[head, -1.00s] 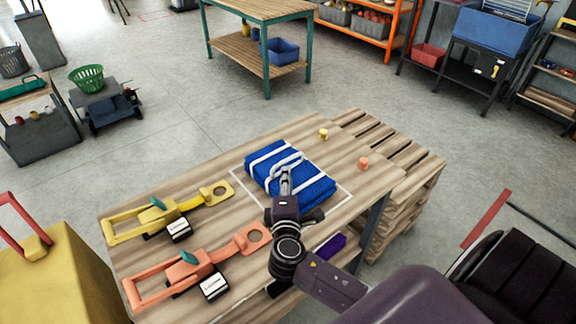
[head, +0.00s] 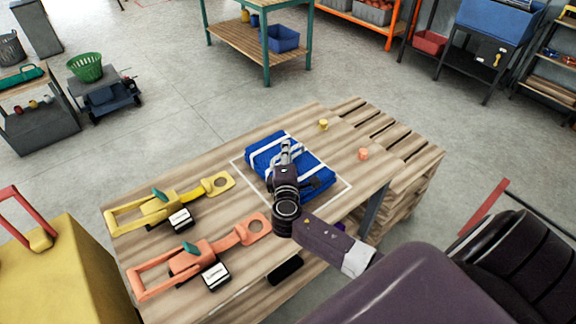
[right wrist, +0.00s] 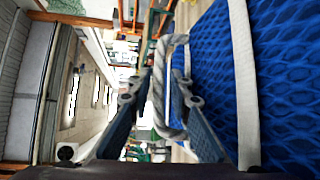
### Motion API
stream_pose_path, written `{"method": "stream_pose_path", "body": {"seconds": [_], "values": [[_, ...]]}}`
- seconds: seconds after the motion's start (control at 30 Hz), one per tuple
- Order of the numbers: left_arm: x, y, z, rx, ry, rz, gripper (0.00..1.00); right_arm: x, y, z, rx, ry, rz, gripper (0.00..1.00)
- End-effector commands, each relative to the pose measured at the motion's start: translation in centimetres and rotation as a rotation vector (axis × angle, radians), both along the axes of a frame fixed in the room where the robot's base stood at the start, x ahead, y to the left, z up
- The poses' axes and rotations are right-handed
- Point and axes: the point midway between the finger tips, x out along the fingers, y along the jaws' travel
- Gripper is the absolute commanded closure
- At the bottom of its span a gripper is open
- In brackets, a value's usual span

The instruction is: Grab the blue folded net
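The blue folded net (head: 312,166) with white straps lies on the wooden table inside a white outlined rectangle. My right gripper (head: 287,148) is over the net and covers most of its rope handle in the head view. In the right wrist view, the two fingers of the right gripper (right wrist: 162,108) are apart, and the pale rope handle (right wrist: 158,92) passes between them, closer to the right finger. The blue net (right wrist: 212,62) fills the right side there. I cannot tell whether a finger touches the rope. My left gripper is not in view.
A yellow tool (head: 160,208) and an orange tool (head: 190,258) lie on the table left of the net. A yellow weight (head: 323,125) and an orange weight (head: 363,154) stand beyond and right of it.

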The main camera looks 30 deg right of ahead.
Motion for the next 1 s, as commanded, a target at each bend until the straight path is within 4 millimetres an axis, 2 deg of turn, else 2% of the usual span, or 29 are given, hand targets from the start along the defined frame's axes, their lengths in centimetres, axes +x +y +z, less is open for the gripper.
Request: {"method": "stream_pose_path", "body": {"seconds": [0.17,0.33,0.37,1.0], "values": [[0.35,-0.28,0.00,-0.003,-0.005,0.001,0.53,0.02,0.01,-0.01,0.000,0.000,0.001,0.81],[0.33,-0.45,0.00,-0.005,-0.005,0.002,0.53,0.01,0.02,-0.01,0.000,0.000,0.000,0.99],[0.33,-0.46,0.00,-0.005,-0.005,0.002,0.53,0.00,0.02,-0.01,0.000,0.000,0.000,1.00],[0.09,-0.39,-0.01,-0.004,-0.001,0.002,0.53,0.12,0.00,0.37,-0.002,-0.007,0.001,1.00]]}}
